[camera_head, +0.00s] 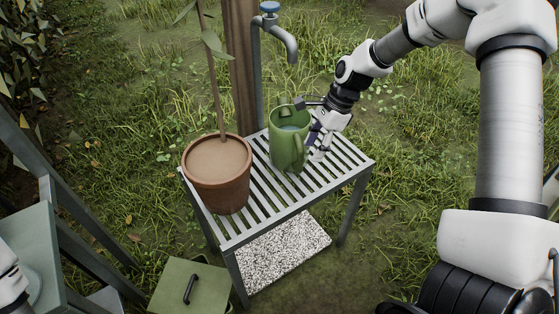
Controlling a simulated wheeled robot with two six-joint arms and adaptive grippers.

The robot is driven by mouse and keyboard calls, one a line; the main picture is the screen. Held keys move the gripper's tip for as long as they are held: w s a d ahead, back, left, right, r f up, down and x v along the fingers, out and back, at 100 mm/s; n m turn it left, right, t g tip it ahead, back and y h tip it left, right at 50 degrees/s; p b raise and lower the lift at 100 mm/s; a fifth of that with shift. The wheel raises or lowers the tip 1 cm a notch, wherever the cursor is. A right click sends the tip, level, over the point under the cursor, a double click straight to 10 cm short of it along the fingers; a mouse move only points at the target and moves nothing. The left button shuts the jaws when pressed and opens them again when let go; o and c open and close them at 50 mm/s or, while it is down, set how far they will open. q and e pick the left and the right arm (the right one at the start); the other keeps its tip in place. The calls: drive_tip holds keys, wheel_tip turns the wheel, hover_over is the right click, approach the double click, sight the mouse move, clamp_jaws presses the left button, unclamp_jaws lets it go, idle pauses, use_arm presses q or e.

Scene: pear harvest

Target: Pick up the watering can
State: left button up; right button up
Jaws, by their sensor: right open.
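A green watering can (284,150) stands upright on a grey slatted bench (258,217). Its open top faces up, and its handle is on the right side. My right gripper (312,140) is open at the can's right side, close to the handle. The fingers partly overlap the handle in the picture, and I cannot tell whether they touch it. My left gripper does not show; only a white piece of my left arm is at the lower left edge.
A terracotta pot (217,189) with a thin plant stands left of the can. A tap (280,35) on a wooden post (241,70) rises behind the bench. A green lidded box (190,285) sits on the ground in front. Grass lies around.

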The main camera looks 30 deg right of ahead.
sight(302, 168)
drive_tip(key=shift+t, duration=0.3)
drive_tip(key=b+x, duration=0.1)
drive_tip(key=x, duration=0.1)
drive_tip(key=b+x, duration=0.2)
drive_tip(key=x, duration=0.1)
drive_tip(key=w+b+x, duration=0.1)
drive_tip(key=x, duration=0.1)
drive_tip(key=shift+w+d+f, duration=0.1)
drive_tip(key=shift+d+f, duration=0.1)
drive_tip(key=shift+f, duration=0.1)
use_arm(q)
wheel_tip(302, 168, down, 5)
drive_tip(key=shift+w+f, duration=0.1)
use_arm(e)
drive_tip(key=shift+r, duration=0.1)
clamp_jaws()
